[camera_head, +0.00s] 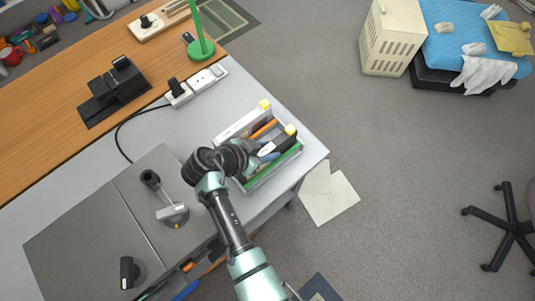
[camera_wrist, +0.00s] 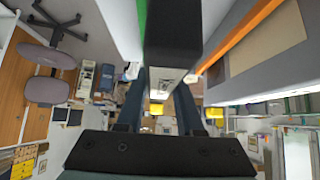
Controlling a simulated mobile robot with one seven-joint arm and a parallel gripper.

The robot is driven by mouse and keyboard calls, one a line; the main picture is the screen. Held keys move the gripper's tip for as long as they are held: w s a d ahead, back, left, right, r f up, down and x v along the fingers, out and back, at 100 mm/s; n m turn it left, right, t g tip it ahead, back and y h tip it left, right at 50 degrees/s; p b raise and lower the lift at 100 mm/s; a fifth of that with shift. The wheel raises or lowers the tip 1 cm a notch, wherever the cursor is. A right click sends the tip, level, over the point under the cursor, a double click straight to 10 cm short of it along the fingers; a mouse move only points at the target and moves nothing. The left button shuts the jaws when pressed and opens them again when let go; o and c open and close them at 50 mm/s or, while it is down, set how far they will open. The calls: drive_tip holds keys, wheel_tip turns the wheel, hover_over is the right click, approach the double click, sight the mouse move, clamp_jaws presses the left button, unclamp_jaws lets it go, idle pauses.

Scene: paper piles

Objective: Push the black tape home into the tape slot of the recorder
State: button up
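A black block (camera_wrist: 172,30), which looks like the black tape, fills the top centre of the wrist view with its pale end face toward me. In the head view it (camera_head: 284,139) lies over the grey open-topped holder (camera_head: 274,171) at the table's right end. My gripper (camera_head: 267,151) is at the near left end of the block. Its two fingers (camera_wrist: 163,88) lie along both sides of the pale end, with no clear gap. The slot is hidden, and I cannot tell for sure which thing is the recorder.
The holder has orange and green strips and yellow caps (camera_head: 264,104). A black device (camera_head: 113,91) stands on the wooden surface, near a power strip (camera_head: 204,82) and a green stand (camera_head: 201,50). A grey cabinet (camera_head: 92,236) is at left. Floor lies beyond the table's right edge.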

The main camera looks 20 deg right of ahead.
clamp_jaws()
